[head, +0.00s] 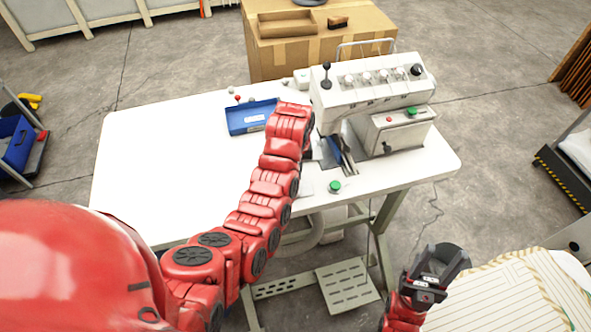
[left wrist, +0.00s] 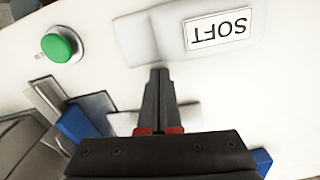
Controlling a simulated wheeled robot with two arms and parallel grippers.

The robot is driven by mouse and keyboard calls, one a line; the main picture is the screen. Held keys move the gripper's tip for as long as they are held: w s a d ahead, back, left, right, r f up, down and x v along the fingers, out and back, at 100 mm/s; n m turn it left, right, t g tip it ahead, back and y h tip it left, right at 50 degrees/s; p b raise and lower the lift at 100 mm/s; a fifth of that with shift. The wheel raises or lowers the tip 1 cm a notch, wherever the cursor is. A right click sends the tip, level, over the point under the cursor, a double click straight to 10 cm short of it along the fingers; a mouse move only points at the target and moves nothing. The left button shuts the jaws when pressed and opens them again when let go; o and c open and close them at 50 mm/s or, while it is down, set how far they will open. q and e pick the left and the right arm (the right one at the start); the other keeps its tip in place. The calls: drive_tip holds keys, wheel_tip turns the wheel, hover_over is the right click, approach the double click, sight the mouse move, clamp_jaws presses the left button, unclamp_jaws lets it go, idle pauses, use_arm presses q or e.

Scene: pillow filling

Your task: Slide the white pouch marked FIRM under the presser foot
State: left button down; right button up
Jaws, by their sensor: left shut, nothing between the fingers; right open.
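A white pouch (left wrist: 145,42) lies flat on the table in the left wrist view; its label (left wrist: 218,29) reads SOFT, upside down. I see no pouch marked FIRM. My left gripper (left wrist: 158,74) is shut and empty, its tips over the pouch's near edge; I cannot tell whether they touch it. In the head view my left arm mostly hides that gripper and the pouch. The white sewing machine (head: 365,85) stands on the table, with a blue guide and metal bars (head: 346,157) below its head. The presser foot is not clearly visible. My right gripper (head: 440,262) is open and empty, off the table's front right.
A green button (head: 335,186) sits on the table near the guide; it also shows in the left wrist view (left wrist: 60,44). A blue tray (head: 237,121) lies at the table's back. The white table's (head: 150,165) left half is clear. A cardboard box (head: 315,55) stands behind.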

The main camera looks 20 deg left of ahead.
use_arm(q)
drive_tip(key=shift+w+a+r+p, duration=0.2)
drive_tip(key=shift+w+r+p, duration=0.05)
drive_tip(key=shift+r+p, duration=0.25)
drive_tip(key=shift+w+f, duration=0.1)
drive_tip(key=shift+w, duration=0.15)
drive_tip(key=shift+w+a+f+p, duration=0.2)
drive_tip(key=shift+w+a+p, duration=0.1)
drive_tip(key=shift+w, duration=0.3)
drive_tip(key=shift+w+a+f+p, duration=0.15)
drive_tip(key=shift+w+f+p, duration=0.1)
drive_tip(key=shift+w, duration=0.3)
drive_tip(key=shift+w+r, duration=0.1)
drive_tip(key=shift+r, duration=0.15)
drive_tip(key=shift+a+f, duration=0.1)
drive_tip(key=shift+w, duration=0.15)
